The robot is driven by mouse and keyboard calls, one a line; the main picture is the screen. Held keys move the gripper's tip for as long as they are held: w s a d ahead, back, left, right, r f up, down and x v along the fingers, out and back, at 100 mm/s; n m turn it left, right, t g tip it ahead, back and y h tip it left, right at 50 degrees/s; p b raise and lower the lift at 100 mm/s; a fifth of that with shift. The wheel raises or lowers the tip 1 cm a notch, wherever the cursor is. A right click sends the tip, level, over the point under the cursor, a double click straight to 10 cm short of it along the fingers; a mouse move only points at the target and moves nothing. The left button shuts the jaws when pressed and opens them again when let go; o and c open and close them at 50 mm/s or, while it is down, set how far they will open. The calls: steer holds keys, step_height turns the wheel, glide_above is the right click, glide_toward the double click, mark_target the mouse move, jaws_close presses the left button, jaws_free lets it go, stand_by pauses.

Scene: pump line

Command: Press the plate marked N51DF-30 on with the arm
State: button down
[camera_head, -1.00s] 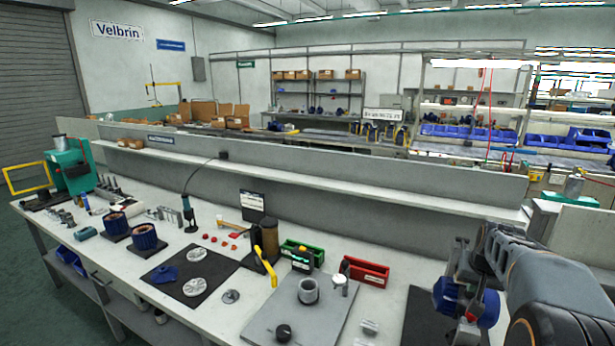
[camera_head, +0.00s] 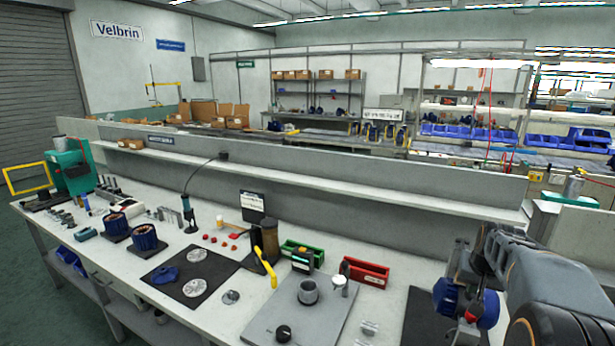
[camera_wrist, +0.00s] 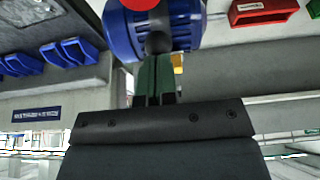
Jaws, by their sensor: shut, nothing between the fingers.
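In the wrist view my gripper (camera_wrist: 157,62) is shut, its green fingers together. I cannot tell whether the tips touch the knob. In the head view, the blue pump body (camera_head: 446,298) and red part (camera_head: 473,316) show at the right, partly hidden by my arm. No marking N51DF-30 is readable, so I cannot pick out that plate.
A dark mat (camera_head: 175,287) holds grey discs. A low partition (camera_head: 330,182) runs behind.

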steer(key=shift+r+p, duration=1.75)
steer(key=shift+r, duration=1)
